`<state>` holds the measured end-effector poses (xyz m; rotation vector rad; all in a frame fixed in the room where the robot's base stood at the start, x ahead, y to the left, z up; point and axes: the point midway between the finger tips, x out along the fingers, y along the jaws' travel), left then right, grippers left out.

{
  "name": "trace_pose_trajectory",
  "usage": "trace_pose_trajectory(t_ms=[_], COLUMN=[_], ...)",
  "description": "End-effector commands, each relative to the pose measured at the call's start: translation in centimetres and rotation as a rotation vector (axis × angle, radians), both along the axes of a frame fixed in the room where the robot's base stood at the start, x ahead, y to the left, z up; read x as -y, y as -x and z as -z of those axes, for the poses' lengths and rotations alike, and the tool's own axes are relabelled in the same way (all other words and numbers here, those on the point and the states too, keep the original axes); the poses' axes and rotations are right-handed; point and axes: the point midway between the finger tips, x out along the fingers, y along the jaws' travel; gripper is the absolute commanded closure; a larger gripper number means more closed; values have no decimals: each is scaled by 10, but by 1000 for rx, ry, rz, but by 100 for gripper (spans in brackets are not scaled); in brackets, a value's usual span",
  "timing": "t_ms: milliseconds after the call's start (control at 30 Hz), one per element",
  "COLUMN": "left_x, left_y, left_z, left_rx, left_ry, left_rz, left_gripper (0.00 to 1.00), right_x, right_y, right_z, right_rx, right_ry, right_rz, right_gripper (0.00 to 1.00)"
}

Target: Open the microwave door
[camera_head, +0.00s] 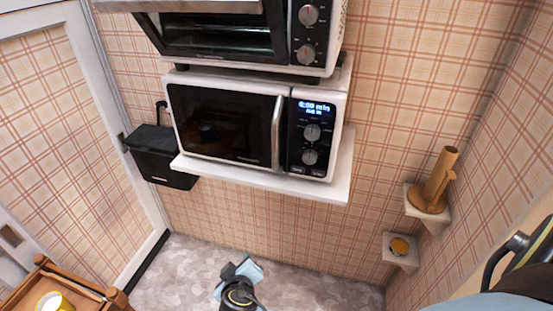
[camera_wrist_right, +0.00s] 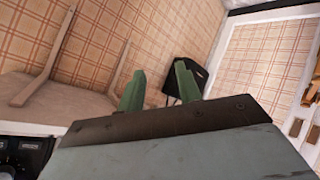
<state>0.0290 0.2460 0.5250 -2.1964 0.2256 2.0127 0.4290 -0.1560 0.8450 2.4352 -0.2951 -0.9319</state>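The microwave (camera_head: 258,128) sits on a white wall shelf in the head view, below a second oven. It has a white body and a dark glass door (camera_head: 222,124) that is shut. Its upright silver handle (camera_head: 278,133) is at the door's right edge, beside a black panel with a lit display and two knobs. My right gripper (camera_head: 240,268) is low in the head view, below and apart from the microwave. In the right wrist view its two green fingers (camera_wrist_right: 160,88) stand apart with nothing between them. My left gripper is not in view.
A toaster oven (camera_head: 225,30) is directly above the microwave. The white shelf (camera_head: 315,188) juts out beneath it. A black box (camera_head: 160,155) hangs at left. Small corner shelves hold a wooden item (camera_head: 434,185) and a round jar (camera_head: 400,246). A wooden cart (camera_head: 65,290) stands lower left.

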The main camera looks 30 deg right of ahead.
Motion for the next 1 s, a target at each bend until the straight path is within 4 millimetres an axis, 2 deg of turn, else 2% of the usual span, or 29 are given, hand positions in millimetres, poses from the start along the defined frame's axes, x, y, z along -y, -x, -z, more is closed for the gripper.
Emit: trace_pose_trajectory(t_ms=[33, 100, 200, 300, 333, 433, 567, 767, 1000], left_x=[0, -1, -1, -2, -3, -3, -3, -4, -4], left_y=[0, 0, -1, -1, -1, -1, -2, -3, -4], left_z=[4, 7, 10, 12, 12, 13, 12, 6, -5], left_rx=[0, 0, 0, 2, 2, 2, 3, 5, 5], left_ry=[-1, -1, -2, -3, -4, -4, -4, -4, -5], left_rz=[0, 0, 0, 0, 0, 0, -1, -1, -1], left_gripper=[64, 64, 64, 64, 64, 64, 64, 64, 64], right_x=[-3, 0, 10, 21, 24, 33, 40, 62, 102], right_y=[-16, -23, -14, 6, 12, 28, 34, 17, -17], right_z=[-53, -123, -206, -263, -276, -302, -315, -317, -317], right_rx=[133, 308, 532, 704, 744, 835, 882, 884, 882], right_ry=[1, -5, -48, -107, -123, -166, -187, -183, -180], right_rz=[60, 163, 311, 437, 467, 543, 582, 584, 583], right_gripper=[65, 65, 65, 65, 65, 65, 65, 65, 65])
